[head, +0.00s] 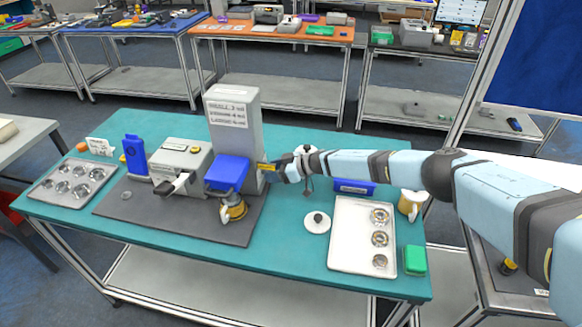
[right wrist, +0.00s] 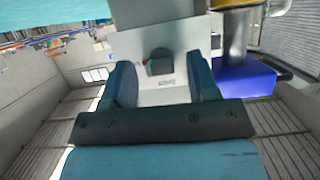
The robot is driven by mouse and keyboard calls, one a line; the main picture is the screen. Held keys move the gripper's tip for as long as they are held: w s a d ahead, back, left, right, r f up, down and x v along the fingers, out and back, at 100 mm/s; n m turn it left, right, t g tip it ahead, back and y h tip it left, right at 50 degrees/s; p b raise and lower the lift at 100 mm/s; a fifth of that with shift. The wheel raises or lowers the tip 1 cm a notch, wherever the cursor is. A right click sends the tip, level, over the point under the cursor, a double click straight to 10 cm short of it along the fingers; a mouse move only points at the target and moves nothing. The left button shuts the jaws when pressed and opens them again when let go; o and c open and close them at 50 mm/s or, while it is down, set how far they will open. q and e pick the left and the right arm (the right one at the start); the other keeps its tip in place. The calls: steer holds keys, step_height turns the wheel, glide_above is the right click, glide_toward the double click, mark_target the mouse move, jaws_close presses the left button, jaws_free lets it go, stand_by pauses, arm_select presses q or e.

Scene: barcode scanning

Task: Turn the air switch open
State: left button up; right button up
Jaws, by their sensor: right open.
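The tall grey machine (head: 235,125) with a printed label and a blue front part (head: 228,172) stands on a dark mat on the teal table. In the right wrist view, a small dark grey switch (right wrist: 160,60) with a bit of red beside it sits on the machine's pale side face (right wrist: 170,95). My right gripper (head: 270,170) is at the machine's right side. In the wrist view its two fingers (right wrist: 161,72) stand apart, one at each side of the switch in the picture, with nothing held. Contact with the switch cannot be told. My left gripper is out of view.
On the teal table (head: 300,255), a grey machine with a handle (head: 180,162) stands left of the tall one. A metal tray with cups (head: 70,182) is far left. Right are a white tray (head: 350,255), a green box (head: 414,259), a white lid (head: 317,222) and a mug (head: 411,204).

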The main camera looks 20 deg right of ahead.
arm_select(q)
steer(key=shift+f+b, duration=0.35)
steer(key=shift+b, duration=0.1)
arm_select(e)
steer(key=v, duration=1.3)
steer(key=shift+f, duration=0.1)
